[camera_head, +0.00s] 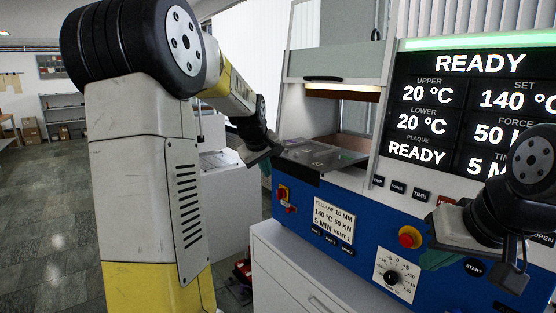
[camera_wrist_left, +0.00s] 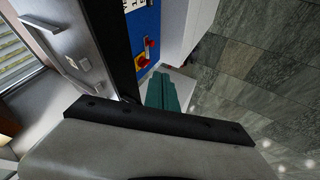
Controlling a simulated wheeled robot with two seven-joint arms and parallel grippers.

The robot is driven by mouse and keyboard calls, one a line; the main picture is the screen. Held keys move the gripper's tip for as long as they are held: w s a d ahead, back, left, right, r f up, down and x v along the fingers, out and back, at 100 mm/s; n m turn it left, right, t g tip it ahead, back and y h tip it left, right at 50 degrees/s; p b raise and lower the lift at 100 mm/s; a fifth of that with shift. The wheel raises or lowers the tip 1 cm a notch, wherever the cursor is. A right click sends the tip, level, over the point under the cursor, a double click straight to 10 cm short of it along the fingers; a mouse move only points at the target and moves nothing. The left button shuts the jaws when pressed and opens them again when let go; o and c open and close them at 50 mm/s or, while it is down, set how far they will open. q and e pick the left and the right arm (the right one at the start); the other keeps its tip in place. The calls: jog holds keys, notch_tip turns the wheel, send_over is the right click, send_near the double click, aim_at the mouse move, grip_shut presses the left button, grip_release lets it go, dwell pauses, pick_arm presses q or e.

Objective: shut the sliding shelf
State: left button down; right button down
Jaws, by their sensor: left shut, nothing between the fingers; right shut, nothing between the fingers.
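The sliding shelf (camera_head: 318,154) is a flat grey metal plate with a dark front edge. It sticks out of the opening in the press, above the blue front panel. The left wrist view shows the shelf (camera_wrist_left: 82,42) at upper left, with its dark edge. My left gripper (camera_head: 266,162) is just left of the shelf's outer end; its teal fingers (camera_wrist_left: 163,92) are shut and empty, apart from the shelf edge in the wrist view. My right gripper (camera_head: 440,259) is shut and empty in front of the panel's right side.
The press's raised guard (camera_head: 332,62) with a black handle is above the shelf. The display (camera_head: 470,110) reads READY. Red buttons and a dial (camera_head: 391,278) are on the blue panel (camera_head: 365,235). A white cabinet (camera_head: 285,265) is below. Open floor (camera_head: 45,220) lies left.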

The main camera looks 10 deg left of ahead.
aim_at(277, 167)
pick_arm(q)
jog(key=w, duration=0.1)
jog(key=w+d, duration=0.2)
jog(key=shift+w+d+f, duration=0.1)
jog(key=shift+w+f, duration=0.05)
jog(key=shift+f, duration=0.15)
jog(key=shift+w, duration=0.1)
jog(key=shift+d, duration=0.1)
jog(key=w+d, duration=0.8)
jog(key=w, duration=0.2)
jog(key=shift+w+d, duration=0.15)
jog(key=shift+w, duration=0.15)
